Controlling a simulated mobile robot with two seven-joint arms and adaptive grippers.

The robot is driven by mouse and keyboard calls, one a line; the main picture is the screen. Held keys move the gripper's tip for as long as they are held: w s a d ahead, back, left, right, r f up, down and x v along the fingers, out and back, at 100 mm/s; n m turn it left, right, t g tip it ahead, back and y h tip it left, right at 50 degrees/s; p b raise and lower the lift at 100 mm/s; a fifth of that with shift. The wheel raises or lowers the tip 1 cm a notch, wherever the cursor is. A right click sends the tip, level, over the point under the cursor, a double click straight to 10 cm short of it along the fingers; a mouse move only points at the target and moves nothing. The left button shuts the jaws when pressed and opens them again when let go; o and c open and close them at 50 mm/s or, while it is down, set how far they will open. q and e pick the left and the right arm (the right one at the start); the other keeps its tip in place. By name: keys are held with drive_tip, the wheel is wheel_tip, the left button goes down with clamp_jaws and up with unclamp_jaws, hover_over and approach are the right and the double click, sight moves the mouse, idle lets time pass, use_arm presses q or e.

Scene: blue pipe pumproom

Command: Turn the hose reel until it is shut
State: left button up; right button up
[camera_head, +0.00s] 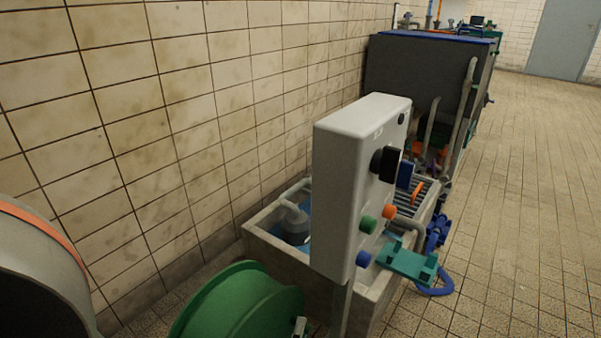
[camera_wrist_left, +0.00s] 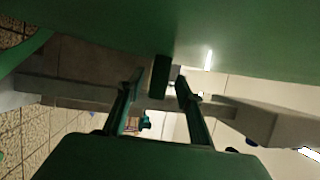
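The green hose reel (camera_head: 235,305) stands low at the bottom of the head view, cut off by the frame edge. A small grey piece (camera_head: 300,326) shows at its right rim; I cannot tell what it is. In the left wrist view a large green surface (camera_wrist_left: 90,25), likely the reel, fills the top. My left gripper (camera_wrist_left: 159,78) has its two dark green fingers apart. A short dark green peg (camera_wrist_left: 160,75) shows between the fingertips; contact with it cannot be made out. My right gripper is in neither view.
A grey control box (camera_head: 345,180) with coloured knobs stands right of the reel, before a stone basin (camera_head: 270,237). The tiled wall (camera_head: 170,110) is on the left; open floor (camera_head: 530,200) lies right.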

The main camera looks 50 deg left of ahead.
use_arm(q)
drive_tip(key=shift+r, duration=0.1)
wheel_tip(320, 180, up, 10)
idle(0.9)
